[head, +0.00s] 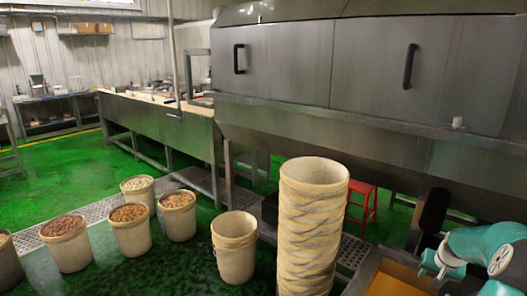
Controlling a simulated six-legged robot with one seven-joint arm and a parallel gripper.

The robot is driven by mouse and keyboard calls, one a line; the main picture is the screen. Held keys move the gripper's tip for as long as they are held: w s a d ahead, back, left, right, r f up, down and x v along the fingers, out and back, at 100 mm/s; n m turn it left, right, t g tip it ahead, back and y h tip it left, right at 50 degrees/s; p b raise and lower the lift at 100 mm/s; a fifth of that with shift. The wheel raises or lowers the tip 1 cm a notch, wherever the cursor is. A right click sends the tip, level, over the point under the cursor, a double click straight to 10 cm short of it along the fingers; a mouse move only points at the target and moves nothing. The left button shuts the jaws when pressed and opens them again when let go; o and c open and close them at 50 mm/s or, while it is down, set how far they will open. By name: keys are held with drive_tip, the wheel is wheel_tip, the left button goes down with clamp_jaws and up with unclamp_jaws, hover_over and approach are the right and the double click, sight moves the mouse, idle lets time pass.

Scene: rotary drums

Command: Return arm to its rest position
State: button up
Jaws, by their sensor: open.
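My teal and white arm shows folded at the lower right edge of the head view. Its small end, my gripper (438,265), points left over a metal tray (372,268) with a yellow-orange inside. The gripper is small in the picture, and it looks open with nothing held between its fingers. Part of the arm is cut off by the right and lower edges of the picture.
A tall stack of beige tubs (312,225) stands left of the tray. One tub (234,248) stands beside it, and several filled tubs (131,230) stand farther left. A large steel machine (330,65) spans the back. A red stool (363,203) is behind the stack. Green floor lies open at left.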

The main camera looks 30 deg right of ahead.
drive_tip(key=w+a+r+n, duration=0.2)
drive_tip(key=w+a+r, duration=0.25)
drive_tip(key=a, duration=0.65)
drive_tip(key=w+a+r+n, duration=0.2)
drive_tip(key=w+a+r, duration=0.3)
drive_tip(key=a, duration=0.5)
drive_tip(key=w+a+r+n, duration=0.2)
drive_tip(key=w+a+r, duration=0.3)
drive_tip(key=a, duration=0.6)
drive_tip(key=s+a+r+n+y, duration=0.1)
drive_tip(key=s+a, duration=0.3)
drive_tip(key=a, duration=0.5)
drive_tip(key=s+a+r+n+t+y, duration=0.1)
drive_tip(key=s+a+r+n, duration=0.1)
drive_tip(key=s+a, duration=0.3)
drive_tip(key=s+a+r+n+t, duration=0.1)
drive_tip(key=s+a, duration=0.4)
drive_tip(key=a, duration=0.8)
drive_tip(key=shift+s+r+n+y, duration=0.2)
drive_tip(key=shift+r+n+y, duration=0.2)
drive_tip(key=shift+n, duration=0.4)
drive_tip(key=shift+c, duration=0.5)
drive_tip(key=shift+d, duration=0.2)
